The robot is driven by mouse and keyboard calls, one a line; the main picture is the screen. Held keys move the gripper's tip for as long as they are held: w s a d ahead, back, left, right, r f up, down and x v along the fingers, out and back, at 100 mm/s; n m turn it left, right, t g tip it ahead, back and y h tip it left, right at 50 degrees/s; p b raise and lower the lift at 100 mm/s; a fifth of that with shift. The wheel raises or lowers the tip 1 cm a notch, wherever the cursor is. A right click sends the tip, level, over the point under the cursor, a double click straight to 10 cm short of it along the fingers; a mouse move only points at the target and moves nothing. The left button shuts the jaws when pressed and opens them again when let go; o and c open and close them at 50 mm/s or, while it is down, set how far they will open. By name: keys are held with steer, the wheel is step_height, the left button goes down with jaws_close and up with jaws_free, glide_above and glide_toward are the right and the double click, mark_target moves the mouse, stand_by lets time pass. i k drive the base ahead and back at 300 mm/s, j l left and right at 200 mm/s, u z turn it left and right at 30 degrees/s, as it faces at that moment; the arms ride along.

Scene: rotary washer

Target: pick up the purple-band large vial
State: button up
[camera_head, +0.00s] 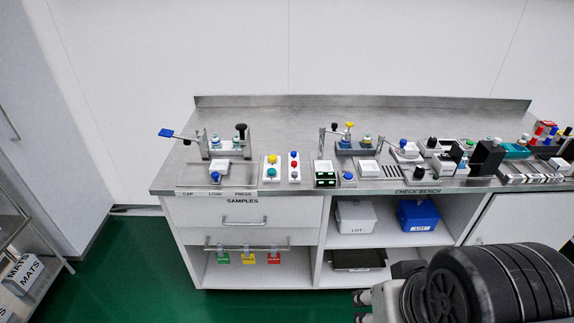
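I cannot make out a purple-band large vial in this view; the small items on the bench are too small to tell bands apart. Small vial-like pieces with blue tops stand in the left fixture (228,143) and the middle fixture (355,144). My gripper (362,308) is at the bottom edge, partly cut off, low in front of the bench. Its two dark tips point left with a gap between them, and nothing shows in the gap. My black arm hides part of the lower right.
The steel bench (290,125) has a clear back strip. Button boxes (282,168) stand along its front, and racks with coloured caps (540,140) crowd the right end. Below are a drawer (245,213), a white bin (355,217) and a blue bin (418,214). Green floor lies open at left.

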mark_target(346, 145)
steer(key=i+l+u, duration=0.2)
steer(key=i, duration=0.45)
steer(key=i+l+u, duration=0.15)
steer(key=i+l, duration=0.3)
steer(key=i, duration=0.15)
steer(key=i+l+u, duration=0.2)
steer(key=i+l, duration=0.2)
steer(key=i, duration=0.15)
